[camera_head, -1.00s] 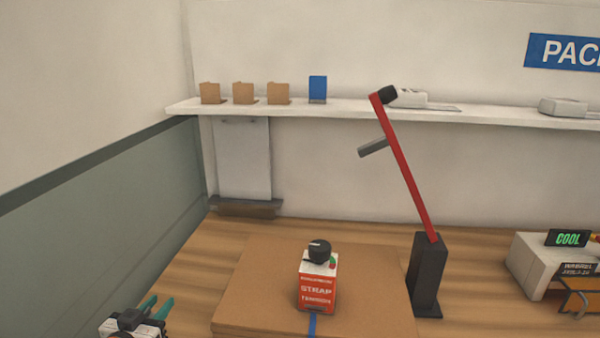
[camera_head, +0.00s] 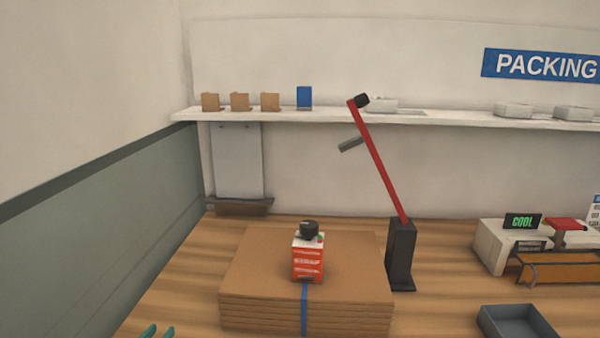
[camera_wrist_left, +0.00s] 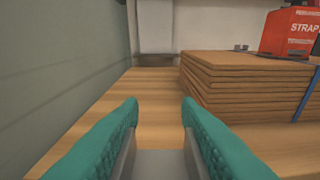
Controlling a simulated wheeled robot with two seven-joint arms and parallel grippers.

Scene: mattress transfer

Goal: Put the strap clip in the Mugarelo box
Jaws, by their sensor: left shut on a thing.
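My left gripper (camera_head: 158,332) shows only its teal fingertips at the bottom left of the head view. In the left wrist view its two teal fingers (camera_wrist_left: 160,112) stand apart, with a grey piece (camera_wrist_left: 160,163) between them low in the picture. The jaws are shut on this piece; I cannot tell from its shape whether it is the strap clip. The gripper is left of the cardboard stack, over the wooden table. No box that I can read as Mugarelo shows. My right gripper is out of view.
A cardboard stack (camera_head: 250,300) bears a red-and-white strap tensioner (camera_head: 308,262), with a blue strap (camera_head: 304,312) down its front. Right of it are a black post (camera_head: 401,258) with a red arm, a dark tray (camera_head: 515,320) and a pale machine (camera_head: 494,246). The table's left strip is clear.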

